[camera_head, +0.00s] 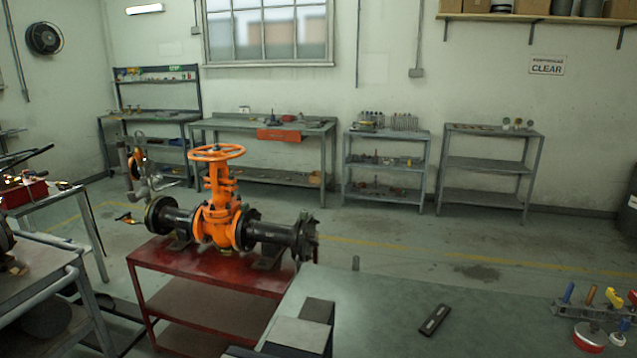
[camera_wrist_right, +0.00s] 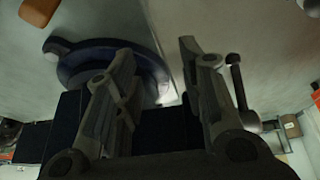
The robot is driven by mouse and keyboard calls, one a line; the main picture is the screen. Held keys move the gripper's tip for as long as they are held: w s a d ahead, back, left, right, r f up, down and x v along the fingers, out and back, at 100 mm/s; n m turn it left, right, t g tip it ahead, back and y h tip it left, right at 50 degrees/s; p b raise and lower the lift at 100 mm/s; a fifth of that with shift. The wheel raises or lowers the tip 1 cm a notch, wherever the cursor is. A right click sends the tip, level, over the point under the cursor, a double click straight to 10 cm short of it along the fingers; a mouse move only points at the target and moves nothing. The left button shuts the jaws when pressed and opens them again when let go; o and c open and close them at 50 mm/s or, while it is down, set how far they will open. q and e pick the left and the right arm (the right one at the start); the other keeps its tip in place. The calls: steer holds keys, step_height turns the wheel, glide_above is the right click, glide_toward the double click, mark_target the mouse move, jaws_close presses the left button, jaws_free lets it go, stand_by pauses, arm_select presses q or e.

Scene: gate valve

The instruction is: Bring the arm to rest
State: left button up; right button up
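The orange gate valve (camera_head: 216,205) stands upright between black flanged pipe sections on a red table (camera_head: 205,268) in the head view. Its orange handwheel (camera_head: 217,152) is on top. No gripper shows in the head view, and nothing touches the valve there. My right gripper (camera_wrist_right: 157,52) shows in the right wrist view. Its two fingers are apart with nothing held between them. A dark blue round part (camera_wrist_right: 100,65) lies behind the left finger; I cannot tell what it is. My left gripper is in neither view.
A grey-green bench top (camera_head: 400,310) fills the front right, with a dark flat object (camera_head: 434,319) on it and a rack of coloured-handled tools (camera_head: 600,310) at its right end. A metal cart (camera_head: 50,285) stands at the left. Open floor lies behind the valve, before the wall shelves.

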steer(key=s+d+f+m+t+h, duration=0.1)
steer(key=s+d+f+m+h, duration=0.1)
steer(key=s+d+f+m, duration=0.35)
steer(key=s+d+f+m+h, duration=0.25)
steer(key=s+d+m, duration=0.45)
steer(key=d, duration=0.4)
step_height(320, 180, down, 25)
steer(key=s+g, duration=0.1)
steer(key=s+d+f+g, duration=0.1)
steer(key=s+d+f, duration=0.1)
steer(key=s+f, duration=1.4)
steer(key=shift+s+f+n, duration=0.35)
steer(key=shift+s+n, duration=0.1)
steer(key=shift+s, duration=0.15)
steer(key=shift+d, duration=0.1)
